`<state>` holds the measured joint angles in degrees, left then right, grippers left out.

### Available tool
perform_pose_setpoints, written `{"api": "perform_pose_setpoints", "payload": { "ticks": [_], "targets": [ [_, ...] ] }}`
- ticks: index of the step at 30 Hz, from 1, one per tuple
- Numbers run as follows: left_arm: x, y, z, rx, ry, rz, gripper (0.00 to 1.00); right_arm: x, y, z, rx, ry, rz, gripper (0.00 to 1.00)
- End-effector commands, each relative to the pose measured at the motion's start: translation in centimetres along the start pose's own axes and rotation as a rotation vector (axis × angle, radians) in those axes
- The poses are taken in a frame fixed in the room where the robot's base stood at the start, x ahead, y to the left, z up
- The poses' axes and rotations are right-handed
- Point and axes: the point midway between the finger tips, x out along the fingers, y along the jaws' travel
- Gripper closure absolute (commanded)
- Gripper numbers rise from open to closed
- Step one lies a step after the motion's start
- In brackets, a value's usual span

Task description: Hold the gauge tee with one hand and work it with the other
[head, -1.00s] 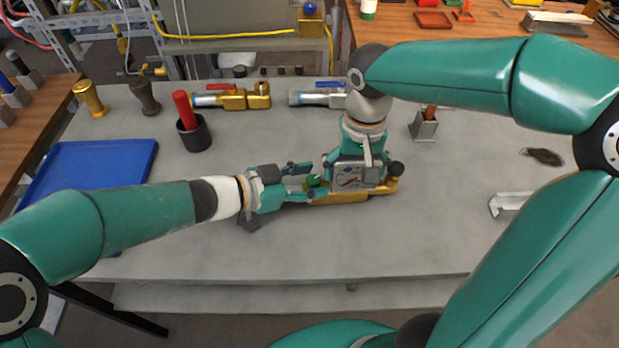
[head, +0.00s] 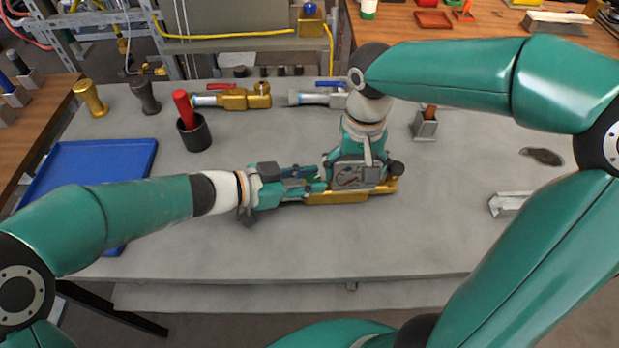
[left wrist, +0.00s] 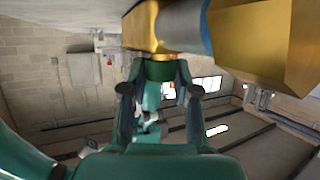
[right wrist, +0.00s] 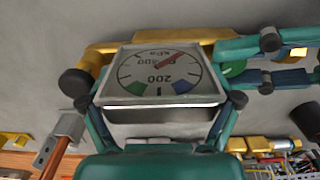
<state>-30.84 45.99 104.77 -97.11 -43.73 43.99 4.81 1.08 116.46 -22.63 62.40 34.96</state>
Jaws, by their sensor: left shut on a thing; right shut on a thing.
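The gauge tee (head: 335,197) is a brass body lying along the bench, with a square grey gauge (head: 348,177) on it. My right gripper (head: 357,168) comes from above and is shut on the gauge. The right wrist view shows the gauge face (right wrist: 160,75), with a red needle, between its fingers. My left gripper (head: 310,182) reaches in from the left and is shut at the tee's left end, on the green knob (right wrist: 235,68). The fingers mostly hide this knob. The left wrist view shows the brass body (left wrist: 250,40) close above the fingers.
A blue tray (head: 95,165) lies at the left. A dark cup with a red-handled item (head: 194,135) stands behind my left arm. Two valve fittings (head: 235,98) (head: 318,98) lie at the back. A metal bracket (head: 508,204) is at the right. The front of the bench is clear.

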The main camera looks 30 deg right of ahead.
Motion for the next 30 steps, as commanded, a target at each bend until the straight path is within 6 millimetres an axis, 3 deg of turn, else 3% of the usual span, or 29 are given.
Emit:
{"api": "perform_pose_setpoints", "payload": {
  "ticks": [18, 30],
  "targets": [
    [0.18, -0.4, -0.24, 0.15, 0.005, 0.358, 1.0, 0.33, -0.05, 0.29, -0.006, -0.012, 0.004, 0.8],
    [0.09, -0.38, -0.26, 0.182, 0.002, 0.44, 1.0, 0.34, -0.06, 0.28, -0.007, -0.011, 0.004, 0.8]
  ]
}}
